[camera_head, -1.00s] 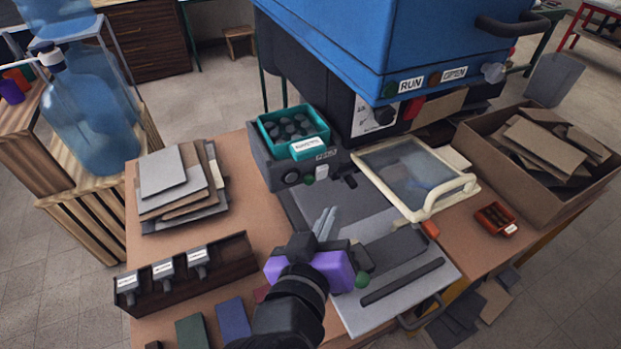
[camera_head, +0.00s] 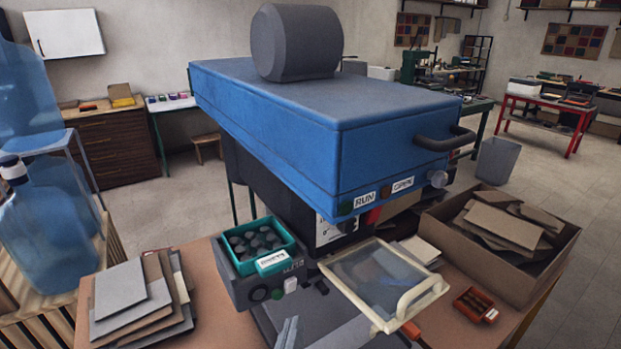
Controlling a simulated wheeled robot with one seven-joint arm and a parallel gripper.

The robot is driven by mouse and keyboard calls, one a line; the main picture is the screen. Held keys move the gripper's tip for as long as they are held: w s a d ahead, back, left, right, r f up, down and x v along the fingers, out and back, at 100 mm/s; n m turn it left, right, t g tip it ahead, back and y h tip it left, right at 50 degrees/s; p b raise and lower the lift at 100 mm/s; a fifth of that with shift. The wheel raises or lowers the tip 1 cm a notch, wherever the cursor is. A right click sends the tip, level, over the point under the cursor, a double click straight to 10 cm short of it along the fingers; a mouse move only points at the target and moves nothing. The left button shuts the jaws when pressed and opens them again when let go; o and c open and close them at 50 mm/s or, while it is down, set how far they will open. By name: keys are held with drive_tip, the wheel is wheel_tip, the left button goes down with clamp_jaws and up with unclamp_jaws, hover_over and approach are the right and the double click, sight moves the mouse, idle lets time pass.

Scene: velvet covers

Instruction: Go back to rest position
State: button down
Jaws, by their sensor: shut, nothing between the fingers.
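Only the silver fingertips of my gripper (camera_head: 287,333) show, at the bottom edge of the head view. They are shut together with nothing between them. The rest of my gripper and arm is below the frame. The fingertips appear over the grey base of the blue machine (camera_head: 330,140), in front of a teal bin (camera_head: 259,247) of dark round pieces. A cream-framed clear guard (camera_head: 385,282) is to their right.
A stack of grey and brown sheets (camera_head: 135,300) lies at the left of the table. A cardboard box (camera_head: 500,240) of scraps and a small red tray (camera_head: 475,304) are at the right. A large blue bottle (camera_head: 45,240) stands at far left. Open floor lies behind.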

drive_tip(key=a+r+n+t+y, duration=0.1)
drive_tip(key=a+r+n+y, duration=0.15)
drive_tip(key=a+y, duration=0.25)
drive_tip(key=s+d+f+m+h, duration=0.1)
drive_tip(key=s+d+f, duration=0.3)
drive_tip(key=s+d, duration=0.5)
drive_tip(key=s+d+f+m+h+b, duration=0.1)
drive_tip(key=s+d+f+m, duration=0.2)
drive_tip(key=s+d, duration=0.7)
drive_tip(key=s+d+f+m+g+h+b, duration=0.1)
drive_tip(key=s+d+f+m, duration=0.2)
drive_tip(key=s+d+f, duration=0.4)
drive_tip(key=s+d, duration=0.2)
drive_tip(key=s, duration=0.1)
drive_tip(key=shift+s+d+h, duration=0.3)
drive_tip(key=shift+s, duration=0.05)
